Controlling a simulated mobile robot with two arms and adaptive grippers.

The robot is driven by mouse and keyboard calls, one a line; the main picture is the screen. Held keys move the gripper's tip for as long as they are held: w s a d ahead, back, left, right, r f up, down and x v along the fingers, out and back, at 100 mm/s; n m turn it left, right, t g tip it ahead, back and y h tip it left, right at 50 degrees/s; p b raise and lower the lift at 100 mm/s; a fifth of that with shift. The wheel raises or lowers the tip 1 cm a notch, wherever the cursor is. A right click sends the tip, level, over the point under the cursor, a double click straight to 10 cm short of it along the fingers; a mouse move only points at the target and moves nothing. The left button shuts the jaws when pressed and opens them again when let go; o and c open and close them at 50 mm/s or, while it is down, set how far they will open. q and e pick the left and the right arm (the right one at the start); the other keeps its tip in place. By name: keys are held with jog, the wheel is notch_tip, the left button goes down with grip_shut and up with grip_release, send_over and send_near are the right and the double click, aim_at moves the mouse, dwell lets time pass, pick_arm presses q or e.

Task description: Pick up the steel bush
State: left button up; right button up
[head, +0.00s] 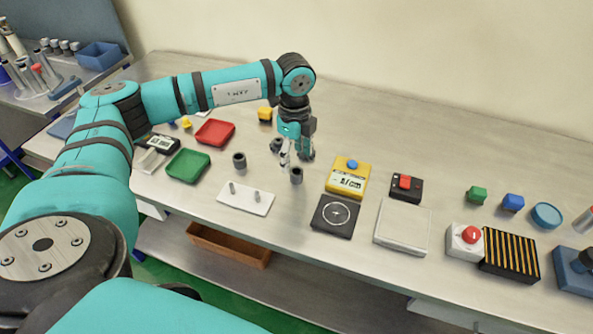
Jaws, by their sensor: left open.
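Three small dark grey cylinders that look like bushes stand on the bench: one (239,160) at the left, one (276,145) behind the gripper's fingers, and one (296,176) just in front of them. I cannot tell from their look which one is steel. My left gripper (294,160) points down, open, between the back and front cylinders. Nothing shows between its fingers, though the view there is small and crowded. My right gripper is not in view.
A white plate (232,203) with two upright pegs lies in front of the cylinders. A green tray (188,166) and red tray (215,132) lie left.

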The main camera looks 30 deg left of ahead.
aim_at(297, 171)
pick_arm(q)
jog(key=shift+f, duration=0.8)
jog(key=shift+w+f+p, duration=0.1)
jog(key=shift+f+p, duration=0.5)
jog(key=f, duration=0.1)
jog(key=f+p, duration=0.1)
jog(key=f, duration=0.1)
jog(key=shift+w+f, duration=0.3)
jog(key=shift+f, duration=0.35)
jog(key=shift+c, duration=0.4)
jog(key=c, duration=1.1)
jog(key=shift+r, duration=0.1)
grip_shut()
